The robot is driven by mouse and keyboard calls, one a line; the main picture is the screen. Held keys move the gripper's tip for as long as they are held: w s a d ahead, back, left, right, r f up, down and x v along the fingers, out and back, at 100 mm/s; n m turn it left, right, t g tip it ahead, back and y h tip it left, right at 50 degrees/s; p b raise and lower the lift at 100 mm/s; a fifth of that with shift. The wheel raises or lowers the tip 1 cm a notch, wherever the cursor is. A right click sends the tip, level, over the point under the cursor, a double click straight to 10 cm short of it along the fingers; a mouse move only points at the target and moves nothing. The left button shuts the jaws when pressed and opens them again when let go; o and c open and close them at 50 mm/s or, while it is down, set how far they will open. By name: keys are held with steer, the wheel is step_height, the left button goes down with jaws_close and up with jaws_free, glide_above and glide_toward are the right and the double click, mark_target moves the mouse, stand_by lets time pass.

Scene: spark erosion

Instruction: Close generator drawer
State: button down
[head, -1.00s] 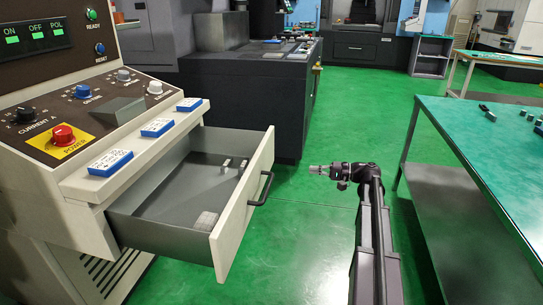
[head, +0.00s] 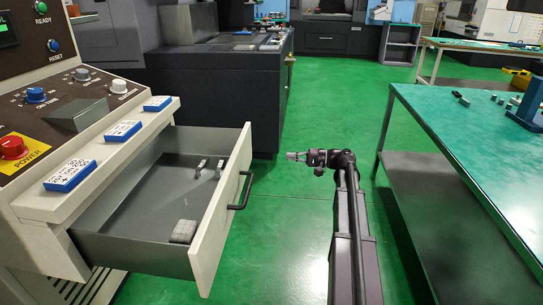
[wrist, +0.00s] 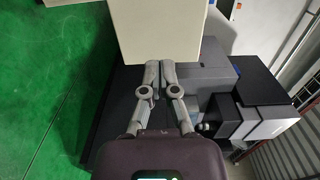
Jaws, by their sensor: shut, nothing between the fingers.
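The generator drawer (head: 222,215) is pulled out from the control cabinet at the left in the head view. Its cream front has a dark bar handle (head: 241,190). Several small pieces lie inside, among them a grey block (head: 183,231). My gripper (head: 289,156) is to the right of the drawer front, apart from it, pointing left. It is shut and empty. In the wrist view my shut gripper (wrist: 168,67) points at a cream panel (wrist: 160,30), which looks like the drawer front; the handle does not show there.
The generator cabinet (head: 60,120) has knobs, a red power button and a ledge with blue-and-white boxes. A green-topped table (head: 470,135) stands at the right. A dark machine (head: 225,80) stands behind the drawer.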

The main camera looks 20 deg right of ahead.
mark_target(247, 154)
steer(key=x, duration=1.3)
steer(key=shift+w+a, duration=0.1)
steer(key=shift+a, duration=0.25)
steer(key=shift+w, duration=0.1)
